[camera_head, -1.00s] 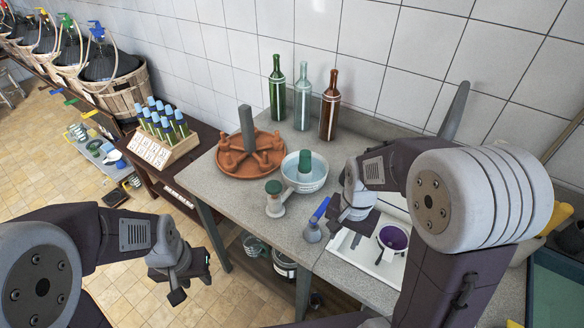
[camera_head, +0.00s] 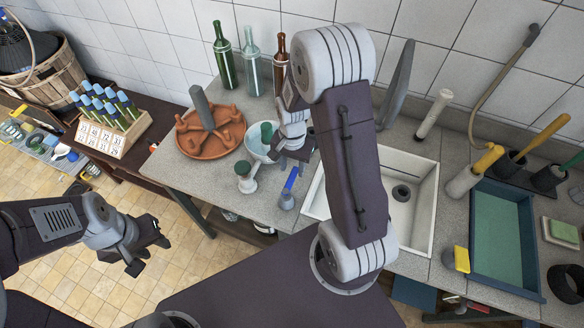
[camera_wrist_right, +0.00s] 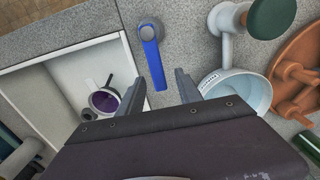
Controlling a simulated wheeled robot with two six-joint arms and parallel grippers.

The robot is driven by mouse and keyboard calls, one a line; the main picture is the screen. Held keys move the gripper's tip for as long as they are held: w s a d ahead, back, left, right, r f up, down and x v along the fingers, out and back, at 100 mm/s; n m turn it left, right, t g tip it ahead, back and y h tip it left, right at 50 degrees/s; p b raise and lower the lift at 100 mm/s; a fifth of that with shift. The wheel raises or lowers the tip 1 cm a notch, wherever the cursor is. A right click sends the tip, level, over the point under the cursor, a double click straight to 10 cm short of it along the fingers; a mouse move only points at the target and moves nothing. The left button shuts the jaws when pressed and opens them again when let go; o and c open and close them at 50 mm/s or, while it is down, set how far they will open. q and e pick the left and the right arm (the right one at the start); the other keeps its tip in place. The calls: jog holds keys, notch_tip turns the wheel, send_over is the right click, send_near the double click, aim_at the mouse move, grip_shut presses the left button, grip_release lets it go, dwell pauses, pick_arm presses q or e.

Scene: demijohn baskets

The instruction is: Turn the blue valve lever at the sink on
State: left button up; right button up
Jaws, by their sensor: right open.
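The blue valve lever (camera_head: 291,178) sits on a grey round valve body (camera_head: 287,201) at the counter's front, left of the white sink (camera_head: 421,238). In the right wrist view the blue lever (camera_wrist_right: 154,66) extends from its grey hub (camera_wrist_right: 150,28), its free end showing between my fingertips. My right gripper (camera_wrist_right: 160,77) is open and empty; I cannot tell its height above the lever. In the head view my right gripper (camera_head: 294,158) is just behind the lever, partly hidden by my arm. My left gripper (camera_head: 152,257) appears open and empty over the floor, away from the counter.
A white bowl (camera_head: 256,146) and a green-capped fitting (camera_head: 245,177) stand close left of the lever. A terracotta dish (camera_head: 211,132) and several bottles are behind. A purple-lined cup (camera_wrist_right: 104,100) is in the sink. A blue tray (camera_head: 497,235) lies right of it.

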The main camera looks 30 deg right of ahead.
jog(key=shift+s+f, duration=0.35)
jog(key=shift+f, duration=0.4)
jog(key=shift+w, duration=0.1)
grip_shut()
jog(key=shift+w, duration=0.15)
dwell(0.7)
